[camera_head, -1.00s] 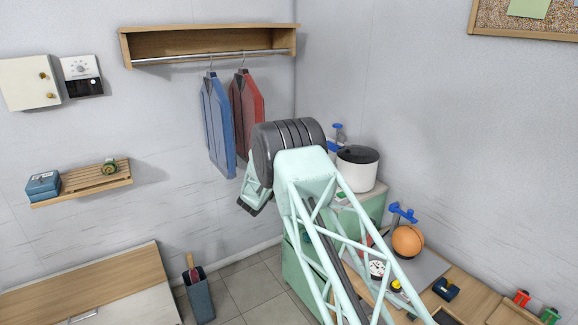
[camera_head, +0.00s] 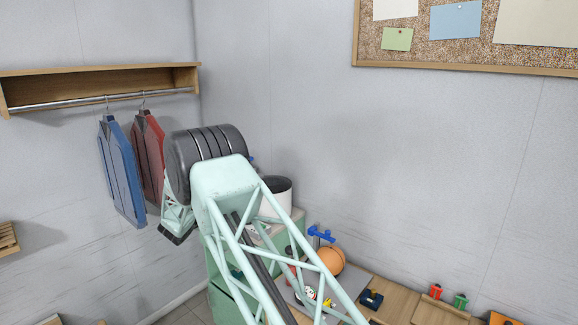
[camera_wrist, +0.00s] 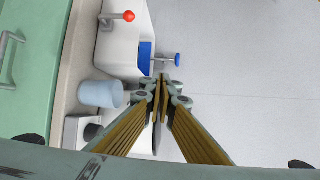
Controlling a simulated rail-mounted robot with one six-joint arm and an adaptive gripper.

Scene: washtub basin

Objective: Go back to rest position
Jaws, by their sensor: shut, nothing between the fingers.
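My gripper (camera_wrist: 160,84) shows in the wrist view with its fingers together and nothing between them. It is beside a white basin (camera_wrist: 118,47) that has a red-knobbed tap (camera_wrist: 128,16) and a blue-knobbed tap (camera_wrist: 177,60). In the head view my raised arm fills the middle, and I cannot make out the fingers there.
A pale blue cup (camera_wrist: 100,94) stands by the basin on a counter. An orange ball (camera_head: 331,260), a blue tap (camera_head: 320,234) and small items lie on the right worktop. Blue (camera_head: 122,172) and red (camera_head: 148,150) garments hang left of my arm. The upper right wall is clear below a pinboard (camera_head: 460,45).

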